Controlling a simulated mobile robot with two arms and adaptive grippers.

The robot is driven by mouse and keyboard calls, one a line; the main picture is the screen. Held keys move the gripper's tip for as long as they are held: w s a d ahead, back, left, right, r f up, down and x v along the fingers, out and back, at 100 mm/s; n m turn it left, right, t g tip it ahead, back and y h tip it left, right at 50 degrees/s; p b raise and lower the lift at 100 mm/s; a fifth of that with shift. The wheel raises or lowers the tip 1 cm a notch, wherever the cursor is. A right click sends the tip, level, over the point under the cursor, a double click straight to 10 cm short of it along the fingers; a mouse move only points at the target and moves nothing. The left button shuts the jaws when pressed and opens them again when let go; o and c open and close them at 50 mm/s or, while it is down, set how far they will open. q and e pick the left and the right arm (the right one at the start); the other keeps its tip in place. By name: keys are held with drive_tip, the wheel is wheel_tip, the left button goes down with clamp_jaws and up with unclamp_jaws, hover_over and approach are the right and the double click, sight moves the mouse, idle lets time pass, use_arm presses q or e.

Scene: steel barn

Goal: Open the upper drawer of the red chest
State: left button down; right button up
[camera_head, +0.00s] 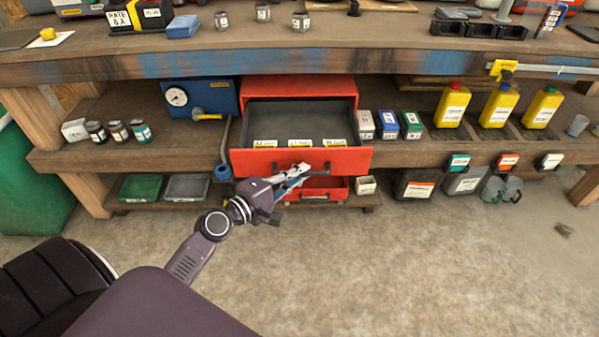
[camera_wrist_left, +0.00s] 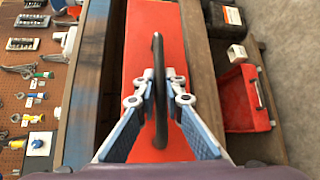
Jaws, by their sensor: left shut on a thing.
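The red chest (camera_head: 299,88) stands on the shelf under the workbench. Its upper drawer (camera_head: 252,160) is pulled out, and its grey inside shows with several small labelled items along the front. My left gripper (camera_head: 301,171) is at the dark handle (camera_head: 279,168) on the drawer's front. In the left wrist view the handle (camera_wrist_left: 158,60) passes between the fingers of the gripper (camera_wrist_left: 159,85), which are shut on it. My right gripper is not in view.
The workbench top (camera_head: 380,52) overhangs the chest. A blue case with a gauge (camera_head: 205,97) stands left of it; small boxes (camera_head: 388,124) and yellow bottles (camera_head: 453,104) stand right. The concrete floor (camera_head: 400,260) in front is clear.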

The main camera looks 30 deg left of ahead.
use_arm(q)
drive_tip(key=c, duration=2)
unclamp_jaws()
drive_tip(key=v, duration=1.2)
